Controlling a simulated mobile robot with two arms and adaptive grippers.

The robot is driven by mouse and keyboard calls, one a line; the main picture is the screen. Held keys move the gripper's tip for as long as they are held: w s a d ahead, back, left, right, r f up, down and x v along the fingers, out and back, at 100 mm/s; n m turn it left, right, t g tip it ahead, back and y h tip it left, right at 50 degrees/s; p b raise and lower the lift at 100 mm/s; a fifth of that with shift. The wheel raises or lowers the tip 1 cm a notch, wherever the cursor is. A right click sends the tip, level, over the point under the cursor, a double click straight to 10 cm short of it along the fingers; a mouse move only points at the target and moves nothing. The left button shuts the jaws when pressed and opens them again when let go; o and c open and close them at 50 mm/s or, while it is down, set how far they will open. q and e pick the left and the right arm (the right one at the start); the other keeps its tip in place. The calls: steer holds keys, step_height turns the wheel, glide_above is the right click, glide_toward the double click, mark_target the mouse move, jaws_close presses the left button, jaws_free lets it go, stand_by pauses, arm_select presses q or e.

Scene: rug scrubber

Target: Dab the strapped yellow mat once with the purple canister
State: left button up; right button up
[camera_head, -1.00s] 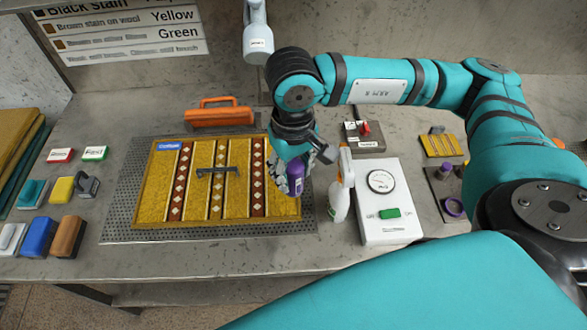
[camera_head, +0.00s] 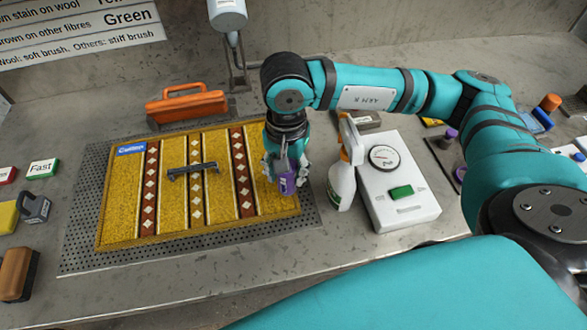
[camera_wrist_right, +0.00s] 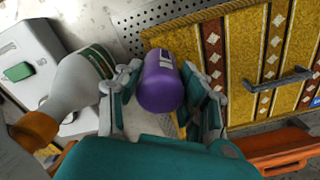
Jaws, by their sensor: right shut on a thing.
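The yellow mat (camera_head: 122,205) lies flat on a perforated grey plate (camera_head: 80,235), with reddish-brown diamond-patterned bands and a dark handle-like bar (camera_head: 192,170) across its middle. A blue label sits at its upper left corner. My right gripper (camera_head: 287,172) is shut on the purple canister (camera_head: 287,184), over or just beside the mat's right edge. In the right wrist view the canister (camera_wrist_right: 160,82) sits between the fingers, with the mat (camera_wrist_right: 240,65) to its right. Whether the canister touches the mat cannot be told. My left gripper is not in view.
A white spray bottle (camera_head: 342,185) with an orange trigger stands close right of my gripper. Beside it is a white box (camera_head: 405,213) with a dial and green switch. An orange-handled tool (camera_head: 187,106) lies behind the mat. Blocks and brushes (camera_head: 14,272) lie at left.

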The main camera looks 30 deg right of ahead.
steer(key=m, duration=0.3)
steer(key=m+p, duration=0.1)
steer(key=shift+w+a+r+m, duration=0.25)
steer(key=shift+w+a+m, duration=0.05)
steer(key=m, duration=0.3)
steer(key=w+m+p, duration=0.1)
steer(key=shift+a+r+m, duration=0.2)
steer(key=shift+a+m, duration=0.1)
steer(key=w+a+r+m+p, duration=0.15)
steer(key=m+p, duration=0.25)
steer(key=m, duration=1.2)
steer(key=w+a+f+m+p, duration=0.1)
steer(key=w+a+m+p, duration=0.15)
steer(key=m, duration=1.35)
steer(key=shift+w+d+f+b, duration=0.15)
steer(key=shift+f+b, duration=0.6)
steer(key=shift+f, duration=0.45)
steer(key=shift+d+f+b, duration=0.15)
steer(key=shift+f+b, duration=0.6)
steer(key=shift+f, duration=0.45)
steer(key=shift+f+b, duration=0.55)
steer(key=shift+f, duration=0.1)
